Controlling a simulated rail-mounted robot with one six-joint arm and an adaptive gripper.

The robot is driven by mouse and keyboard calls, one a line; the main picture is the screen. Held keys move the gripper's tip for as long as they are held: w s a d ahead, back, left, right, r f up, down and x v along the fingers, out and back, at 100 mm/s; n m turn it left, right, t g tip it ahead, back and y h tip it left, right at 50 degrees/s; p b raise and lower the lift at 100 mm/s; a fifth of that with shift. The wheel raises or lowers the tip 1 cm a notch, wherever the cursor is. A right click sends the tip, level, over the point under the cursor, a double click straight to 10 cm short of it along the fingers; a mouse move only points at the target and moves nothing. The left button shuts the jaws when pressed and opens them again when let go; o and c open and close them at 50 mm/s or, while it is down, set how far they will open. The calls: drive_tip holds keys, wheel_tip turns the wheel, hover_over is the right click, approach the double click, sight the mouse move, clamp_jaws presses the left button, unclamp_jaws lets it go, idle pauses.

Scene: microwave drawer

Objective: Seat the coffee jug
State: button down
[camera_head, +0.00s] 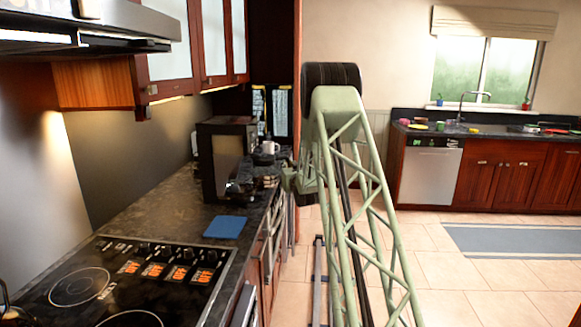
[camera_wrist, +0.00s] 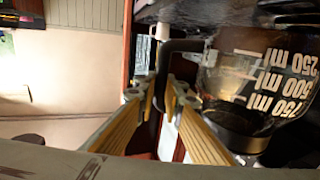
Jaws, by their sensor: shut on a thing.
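The coffee jug (camera_wrist: 255,75) fills the right side of the wrist view, a clear glass body with white ml marks that read upside down there. Its black handle (camera_wrist: 180,46) runs down between the fingers of my gripper (camera_wrist: 161,95). The gripper is shut on this handle. In the head view my gripper (camera_head: 287,177) is at the counter's front edge, right of the dark coffee machine (camera_head: 226,165). The jug is small and dark there, low at the machine's front. I cannot tell whether it rests fully on the machine's base.
A white mug (camera_head: 269,147) stands on the counter beyond the machine. A blue mat (camera_head: 225,227) lies nearer, beside the black hob (camera_head: 120,285). Wall cabinets (camera_head: 203,45) hang above. The tiled floor to the right is largely open.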

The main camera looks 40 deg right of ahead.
sight(265, 174)
drive_tip(key=shift+w+a+b, duration=0.5)
drive_tip(key=shift+w+a, duration=1.55)
drive_tip(key=shift+w, duration=0.25)
drive_tip(key=shift+w+a+b, duration=0.5)
drive_tip(key=shift+w+a, duration=1.5)
drive_tip(key=shift+w, duration=0.3)
drive_tip(key=shift+w+a+r, duration=0.1)
drive_tip(key=shift+f, duration=0.75)
idle(1.0)
drive_tip(key=c, duration=2.6)
unclamp_jaws()
drive_tip(key=shift+c, duration=0.2)
drive_tip(key=shift+f, duration=0.1)
drive_tip(key=shift+v, duration=6.05)
